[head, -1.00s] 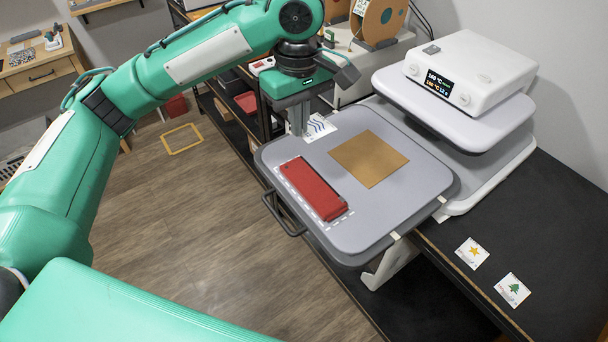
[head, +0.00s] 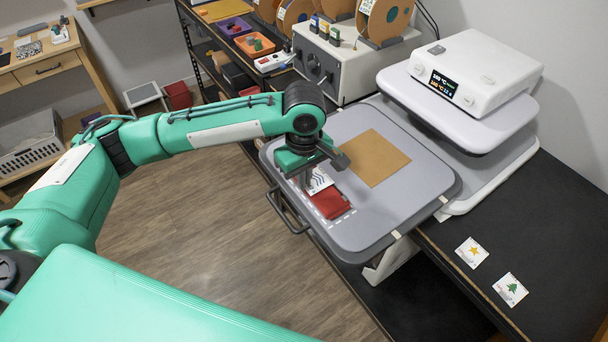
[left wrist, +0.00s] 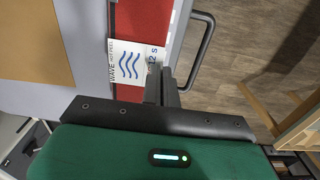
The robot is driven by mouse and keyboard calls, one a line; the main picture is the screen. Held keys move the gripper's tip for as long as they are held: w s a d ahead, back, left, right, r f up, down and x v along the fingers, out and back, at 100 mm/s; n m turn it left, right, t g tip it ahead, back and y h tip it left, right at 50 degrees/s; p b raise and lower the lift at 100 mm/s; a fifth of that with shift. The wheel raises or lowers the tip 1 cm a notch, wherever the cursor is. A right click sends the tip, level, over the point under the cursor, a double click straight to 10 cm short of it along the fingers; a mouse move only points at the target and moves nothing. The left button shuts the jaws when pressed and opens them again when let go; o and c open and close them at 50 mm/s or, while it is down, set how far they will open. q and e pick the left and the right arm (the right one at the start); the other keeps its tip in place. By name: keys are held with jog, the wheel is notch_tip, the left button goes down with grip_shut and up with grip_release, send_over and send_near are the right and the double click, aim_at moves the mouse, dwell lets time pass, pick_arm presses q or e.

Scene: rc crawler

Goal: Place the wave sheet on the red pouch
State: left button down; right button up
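The wave sheet (head: 321,181) is a small white card with blue wavy lines. It also shows in the left wrist view (left wrist: 132,62), across the red pouch (left wrist: 131,20). In the head view, the pouch (head: 332,204) lies on the grey press plate (head: 400,212), and my arm and the sheet hide its far part. My left gripper (head: 308,184) is over the pouch, its fingers (left wrist: 160,88) close together on the sheet's edge. I cannot tell whether the sheet touches the pouch. My right gripper is not in view.
A brown square sheet (head: 369,158) lies beside the pouch on the plate. The white heat press (head: 474,72) stands behind right. A handle (head: 284,212) sticks out at the plate's left edge. Star (head: 472,252) and tree (head: 510,290) cards lie on the black table.

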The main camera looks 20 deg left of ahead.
pick_arm(q)
jog(key=shift+f, duration=0.15)
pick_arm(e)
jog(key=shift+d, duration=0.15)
pick_arm(q)
jog(key=c, duration=1.7)
grip_release()
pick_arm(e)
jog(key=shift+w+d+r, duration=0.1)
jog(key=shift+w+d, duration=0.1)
